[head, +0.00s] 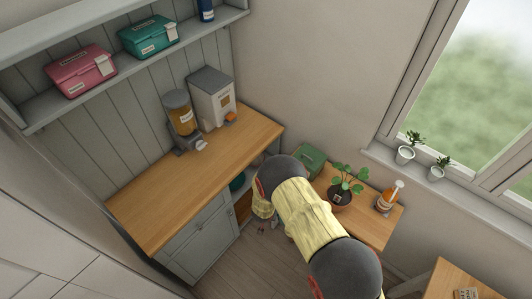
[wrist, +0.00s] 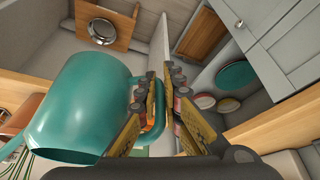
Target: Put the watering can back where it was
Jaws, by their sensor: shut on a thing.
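The teal watering can (wrist: 85,105) fills the left of the wrist view, tilted in that picture. My gripper (wrist: 162,85) is shut on its handle (wrist: 159,112), with one finger on each side of it. In the head view my gripper (head: 266,222) is low, in front of the open end of the cabinet. I cannot make out the can there; my arm seems to hide it.
An open cabinet bay holds a teal dish (wrist: 236,76) and small bowls (wrist: 206,102). A small wooden table bears a green box (head: 308,160), a potted plant (head: 341,197) and a spray bottle (head: 385,201). Dispensers (head: 212,101) stand on the wooden worktop (head: 165,190), whose front is clear.

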